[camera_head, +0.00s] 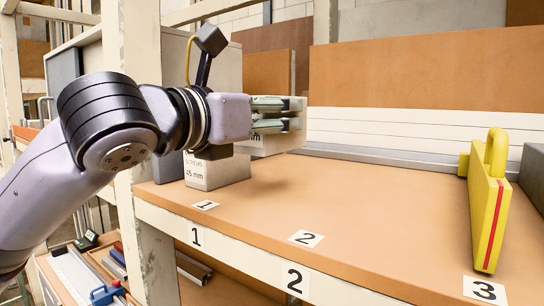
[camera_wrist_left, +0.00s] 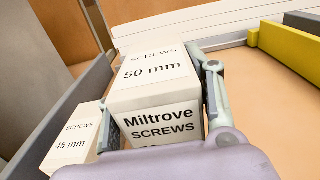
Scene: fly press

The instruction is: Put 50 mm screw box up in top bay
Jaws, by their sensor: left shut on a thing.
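The white 50 mm screw box (camera_wrist_left: 158,68) stands between the fingers of my left gripper (camera_head: 280,115), which is shut on it. In the wrist view its "Miltrove SCREWS" face is towards me. In the head view, the gripper hides much of the box (camera_head: 292,138). The 45 mm box also shows at the left in the wrist view (camera_wrist_left: 72,145). My right gripper is out of view.
Labels 1 (camera_head: 205,205), 2 (camera_head: 306,238) and 3 (camera_head: 485,290) mark the shelf. A yellow tool (camera_head: 487,205) with a handle stands at the right. The middle of the board is clear. A cream post (camera_head: 145,150) stands at the left. Lower shelf tools (camera_head: 105,280) lie below.

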